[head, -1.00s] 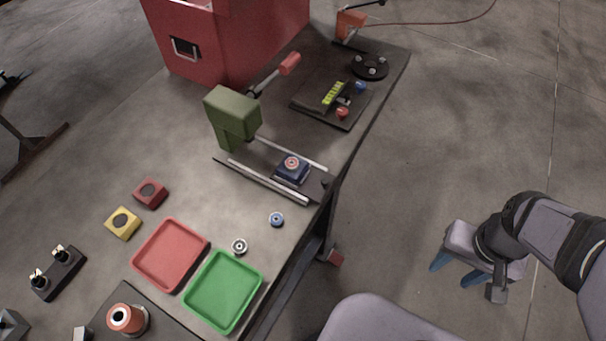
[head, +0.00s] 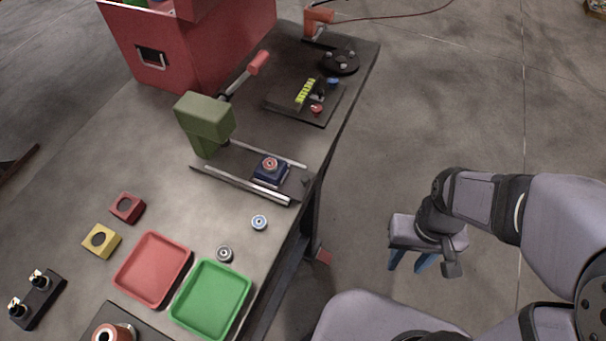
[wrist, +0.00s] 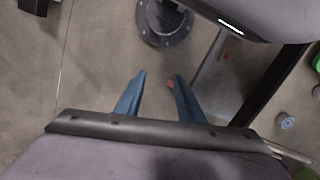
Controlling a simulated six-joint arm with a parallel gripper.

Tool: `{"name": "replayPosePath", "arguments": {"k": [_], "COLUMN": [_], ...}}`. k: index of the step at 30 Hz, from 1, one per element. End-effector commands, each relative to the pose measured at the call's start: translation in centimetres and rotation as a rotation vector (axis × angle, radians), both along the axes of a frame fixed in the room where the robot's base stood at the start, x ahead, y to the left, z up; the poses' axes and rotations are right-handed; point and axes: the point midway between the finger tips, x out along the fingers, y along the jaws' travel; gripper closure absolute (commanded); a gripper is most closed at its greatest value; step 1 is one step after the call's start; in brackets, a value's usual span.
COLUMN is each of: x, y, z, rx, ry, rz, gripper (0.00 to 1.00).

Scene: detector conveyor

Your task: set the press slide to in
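The press slide is a dark blue block (head: 270,174) with a round red-and-white part on top. It sits on two pale rails (head: 240,184) in front of the green press body (head: 205,122), at the end of the rails away from that body. My gripper (head: 409,262) hangs over the floor, to the right of the table and apart from it. Its two blue fingers are spread with nothing between them, as the wrist view (wrist: 155,95) also shows. The slide block is not visible in the wrist view.
The table (head: 165,190) also bears a red tray (head: 187,262), a green tray (head: 246,297), small bearings (head: 259,222), a lever with a red handle (head: 258,62) and a large red box (head: 200,50). Open floor lies between table and gripper.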

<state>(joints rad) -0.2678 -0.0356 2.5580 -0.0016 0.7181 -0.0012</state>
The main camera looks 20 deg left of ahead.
Motion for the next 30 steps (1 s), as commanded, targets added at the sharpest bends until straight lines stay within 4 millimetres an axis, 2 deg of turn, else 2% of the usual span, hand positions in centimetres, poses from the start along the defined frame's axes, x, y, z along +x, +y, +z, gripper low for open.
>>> {"name": "replayPosePath", "arguments": {"k": [1,2,5,7,12,16,21,24,30], "x": [-0.4,-0.2,1.3,2.8,5.8,8.3,12.0,12.8,11.3], "y": [1.5,2.5,6.7,10.7,19.7,24.8,28.4,29.3,27.6], "z": [-1.2,-1.6,-2.7,-3.2,-2.6,-0.7,4.3,6.8,7.1], "rx": [-0.009,-0.011,-0.011,-0.001,0.029,0.058,0.096,0.102,0.070], "ry": [0.027,0.032,0.024,0.002,-0.049,-0.088,-0.155,-0.165,-0.074], "rz": [0.077,0.119,0.258,0.354,0.532,0.637,0.736,0.813,0.960], "gripper": [0.65,0.65,0.65,0.65,0.65,0.65,0.65,0.65,0.65]}}
